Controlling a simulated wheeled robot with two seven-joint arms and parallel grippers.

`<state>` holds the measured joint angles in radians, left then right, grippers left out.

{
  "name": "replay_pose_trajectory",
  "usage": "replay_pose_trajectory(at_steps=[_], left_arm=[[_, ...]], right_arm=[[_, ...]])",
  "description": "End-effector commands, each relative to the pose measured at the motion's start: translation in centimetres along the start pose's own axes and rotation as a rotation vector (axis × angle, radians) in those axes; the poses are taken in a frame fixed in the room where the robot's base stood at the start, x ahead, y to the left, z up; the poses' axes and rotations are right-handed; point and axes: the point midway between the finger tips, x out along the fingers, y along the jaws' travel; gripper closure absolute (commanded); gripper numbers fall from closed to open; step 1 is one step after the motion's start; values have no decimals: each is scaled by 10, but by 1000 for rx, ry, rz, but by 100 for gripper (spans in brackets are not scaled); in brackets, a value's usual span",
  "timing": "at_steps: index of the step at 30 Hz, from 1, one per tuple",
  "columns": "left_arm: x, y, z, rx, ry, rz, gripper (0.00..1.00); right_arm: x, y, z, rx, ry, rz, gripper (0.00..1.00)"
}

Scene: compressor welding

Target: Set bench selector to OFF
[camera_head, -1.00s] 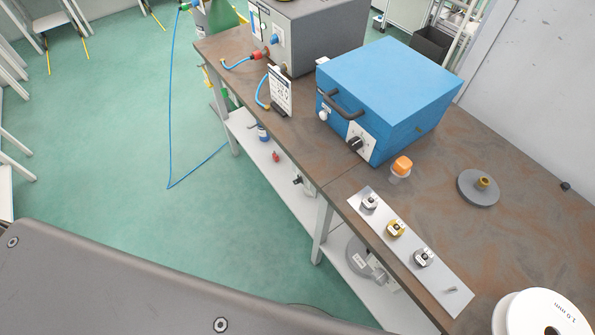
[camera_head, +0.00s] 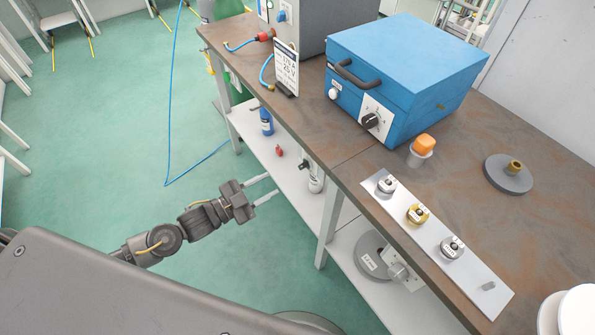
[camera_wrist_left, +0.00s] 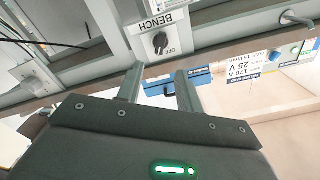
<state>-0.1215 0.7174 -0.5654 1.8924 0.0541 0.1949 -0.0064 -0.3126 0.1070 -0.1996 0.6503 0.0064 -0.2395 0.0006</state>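The bench selector (camera_wrist_left: 160,43) is a black knob on a pale plate lettered BENCH and OFF, upside down in the left wrist view. Its exact pointer direction is too small to tell. My left gripper (camera_head: 270,188) is open and empty in front of the bench's long side, below the tabletop level. In the left wrist view its two fingers (camera_wrist_left: 160,88) point toward the plate, with the knob just beyond their tips and apart from them. In the head view I cannot clearly make out the BENCH plate. My right gripper is out of view.
A blue box (camera_head: 400,75) with a handle and its own black knob (camera_head: 371,120) stands on the brown bench (camera_head: 360,165). A metal strip (camera_head: 463,267) carries several round parts. The lower shelf (camera_head: 268,150) holds a blue bottle (camera_head: 266,121).

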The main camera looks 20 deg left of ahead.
Motion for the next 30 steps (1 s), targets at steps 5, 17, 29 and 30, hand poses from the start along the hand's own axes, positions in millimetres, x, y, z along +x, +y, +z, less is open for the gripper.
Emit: replay_pose_trajectory(at_steps=[5, 17, 29, 30], left_arm=[[13, -1, -1, -1, 0, -3, 64], [85, -2, -1, -1, -1, -3, 64], [108, 0, 1, -1, -4, -1, 64], [108, 0, 1, -1, -4, -1, 64]], right_arm=[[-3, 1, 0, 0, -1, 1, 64], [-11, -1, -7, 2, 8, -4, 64], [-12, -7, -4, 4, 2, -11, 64], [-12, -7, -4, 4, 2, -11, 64]])
